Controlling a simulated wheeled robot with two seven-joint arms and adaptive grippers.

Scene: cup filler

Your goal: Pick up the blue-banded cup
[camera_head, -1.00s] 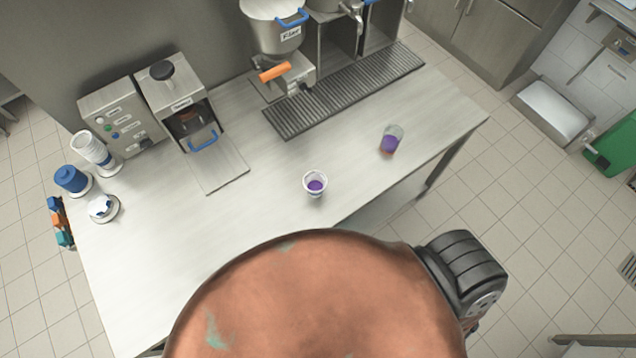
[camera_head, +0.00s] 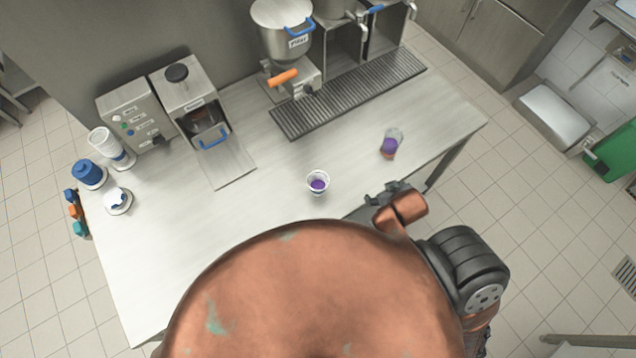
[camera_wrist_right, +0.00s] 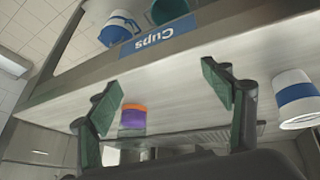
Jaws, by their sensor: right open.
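The blue-banded cup (camera_wrist_right: 297,98) is white with a blue band and shows at the right edge of the right wrist view, outside the fingers. It appears to be the white cup (camera_head: 318,184) with purple contents on the counter in the head view, where its band is not clear. My right gripper (camera_head: 386,193) is at the counter's front edge, right of this cup and apart from it. In the wrist view its fingers (camera_wrist_right: 163,78) are spread and empty. My left gripper is out of view.
A clear cup with purple contents (camera_head: 390,144) stands farther right; a purple and orange cup (camera_wrist_right: 132,118) shows between the fingers. A "Cups" label (camera_wrist_right: 160,40) marks the counter edge. Machines and a drip grate (camera_head: 350,95) line the back. The counter's left middle is clear.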

